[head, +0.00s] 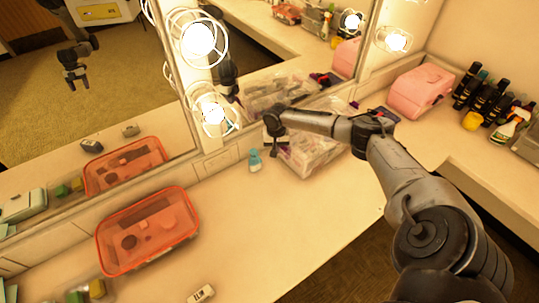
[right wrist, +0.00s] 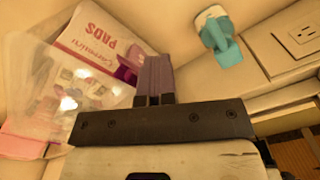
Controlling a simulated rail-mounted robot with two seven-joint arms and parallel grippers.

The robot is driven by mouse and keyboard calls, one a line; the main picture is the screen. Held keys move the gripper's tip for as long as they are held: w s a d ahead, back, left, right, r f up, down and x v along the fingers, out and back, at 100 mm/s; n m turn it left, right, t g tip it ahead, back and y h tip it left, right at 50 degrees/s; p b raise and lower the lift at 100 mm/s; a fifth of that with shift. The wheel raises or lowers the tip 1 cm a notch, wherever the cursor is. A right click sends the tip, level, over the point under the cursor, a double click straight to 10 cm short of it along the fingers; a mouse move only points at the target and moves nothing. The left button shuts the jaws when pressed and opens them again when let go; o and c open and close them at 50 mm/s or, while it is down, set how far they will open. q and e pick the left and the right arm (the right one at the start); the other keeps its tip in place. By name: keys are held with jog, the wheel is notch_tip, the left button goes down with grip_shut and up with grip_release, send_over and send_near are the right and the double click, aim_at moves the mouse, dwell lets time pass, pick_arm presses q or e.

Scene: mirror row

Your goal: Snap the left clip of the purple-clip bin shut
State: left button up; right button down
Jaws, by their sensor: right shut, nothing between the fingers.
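The clear bin (head: 318,158) stands on the counter against the mirror, partly behind my right arm. In the right wrist view the bin (right wrist: 38,95) fills the left side, with a white and pink pads box (right wrist: 92,48) in it. A purple clip (right wrist: 126,75) shows just left of my right fingers; I cannot tell whether it touches them or is snapped down. My right gripper (head: 270,126) is shut and empty at the bin's left end; its fingers also show in the wrist view (right wrist: 155,72). My left gripper shows only as a mirror reflection.
An orange-rimmed bin (head: 148,230) sits further left. A pink case (head: 420,90) and dark bottles (head: 485,98) are at the right. The counter in front is mostly clear.

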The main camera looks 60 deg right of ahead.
jog(key=shift+s+d+r, duration=0.2)
jog(key=shift+s+d, duration=0.15)
jog(key=shift+d, duration=0.4)
jog(key=shift+r+p, duration=0.2)
jog(key=shift+p, duration=0.1)
jog(key=r+p, duration=0.1)
jog(key=p, duration=0.1)
jog(key=r+p, duration=0.2)
jog(key=a+r+p, duration=0.1)
jog(key=r+p, duration=0.1)
jog(key=shift+w+r, duration=0.2)
dwell(0.3)
dwell(0.5)
